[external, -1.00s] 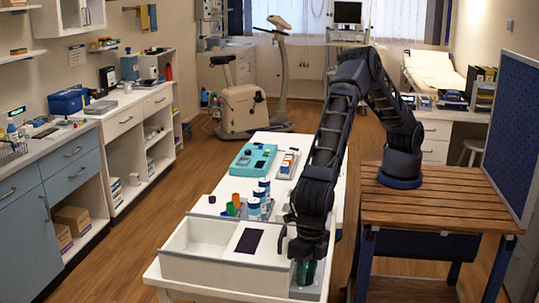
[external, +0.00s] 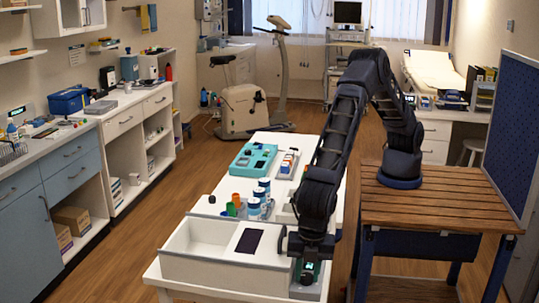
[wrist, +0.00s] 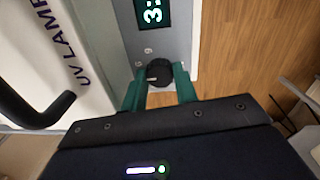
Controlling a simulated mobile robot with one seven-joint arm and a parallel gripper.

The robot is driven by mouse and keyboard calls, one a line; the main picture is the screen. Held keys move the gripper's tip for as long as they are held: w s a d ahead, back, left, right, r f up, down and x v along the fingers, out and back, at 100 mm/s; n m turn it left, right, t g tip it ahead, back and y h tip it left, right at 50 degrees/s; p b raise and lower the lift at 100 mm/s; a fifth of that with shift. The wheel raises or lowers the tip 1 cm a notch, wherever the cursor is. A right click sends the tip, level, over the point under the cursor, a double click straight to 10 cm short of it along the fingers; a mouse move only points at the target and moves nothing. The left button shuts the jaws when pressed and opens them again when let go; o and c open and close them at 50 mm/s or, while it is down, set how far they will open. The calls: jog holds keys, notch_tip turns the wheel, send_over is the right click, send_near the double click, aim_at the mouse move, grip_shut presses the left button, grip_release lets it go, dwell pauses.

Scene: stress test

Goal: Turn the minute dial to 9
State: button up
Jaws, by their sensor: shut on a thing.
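In the wrist view a small round black dial (wrist: 159,71) with a pale pointer mark sits on a grey panel (wrist: 175,39). The digits 6 and 9 are printed on the panel beside it, on the picture's upper left. The pointer mark points left in the picture. In the external view my gripper (external: 307,271) is low at the white box's right end.
The white box (external: 205,270), lettered UV LAMP in the wrist view, has a black handle (wrist: 40,112). Bottles (external: 254,207) and a teal tray (external: 253,160) stand farther back on the white table. A wooden table (external: 440,208) is on the right.

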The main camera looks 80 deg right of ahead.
aim_at(307, 277)
jog(key=m, duration=0.6)
jog(key=shift+a, duration=0.15)
jog(key=m, duration=0.6)
jog(key=shift+r+m, duration=0.1)
jog(key=shift+m, duration=0.2)
jog(key=o, duration=1)
jog(key=shift+h, duration=0.3)
jog(key=r, duration=1)
jog(key=shift+s+a+r, duration=0.15)
jog(key=shift+a+r, duration=0.05)
jog(key=shift+r, duration=0.15)
